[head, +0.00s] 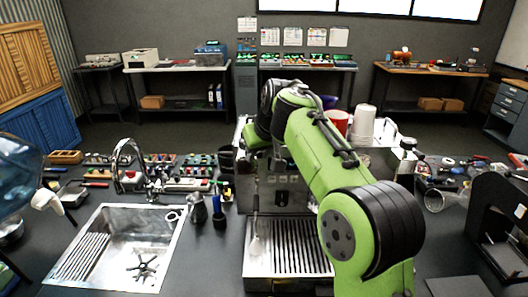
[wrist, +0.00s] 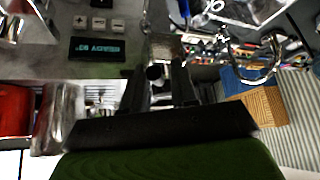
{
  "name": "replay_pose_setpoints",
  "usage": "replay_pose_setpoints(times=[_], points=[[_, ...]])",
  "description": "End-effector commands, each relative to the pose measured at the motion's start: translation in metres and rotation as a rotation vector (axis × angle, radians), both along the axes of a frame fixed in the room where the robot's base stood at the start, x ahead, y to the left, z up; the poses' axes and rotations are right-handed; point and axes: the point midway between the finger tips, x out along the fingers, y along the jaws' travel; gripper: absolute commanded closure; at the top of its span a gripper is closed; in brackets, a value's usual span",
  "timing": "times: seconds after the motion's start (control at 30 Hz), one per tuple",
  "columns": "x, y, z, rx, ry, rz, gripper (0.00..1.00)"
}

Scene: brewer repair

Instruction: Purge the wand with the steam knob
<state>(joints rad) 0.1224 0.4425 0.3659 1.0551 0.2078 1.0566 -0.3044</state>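The espresso machine (head: 285,190) stands on the dark counter, partly hidden behind my green arm. A thin metal wand (head: 257,245) appears to hang at its left front, above the drip tray (head: 290,250). In the wrist view, which is upside down, the machine's lit display (wrist: 97,49) and buttons (wrist: 100,22) show at upper left.
A sink (head: 120,250) with a tall tap (head: 128,165) lies left of the machine. A red cup (head: 336,122) and white cups (head: 363,125) sit on top of the machine. Tools and jars crowd the right side.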

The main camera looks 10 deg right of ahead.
Motion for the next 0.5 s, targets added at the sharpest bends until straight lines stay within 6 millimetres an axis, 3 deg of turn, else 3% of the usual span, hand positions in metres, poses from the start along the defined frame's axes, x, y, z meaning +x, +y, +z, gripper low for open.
replay_pose_setpoints(times=[0.5], points=[[-0.003, 0.025, 0.005, -0.001, 0.003, -0.319, 0.72]])
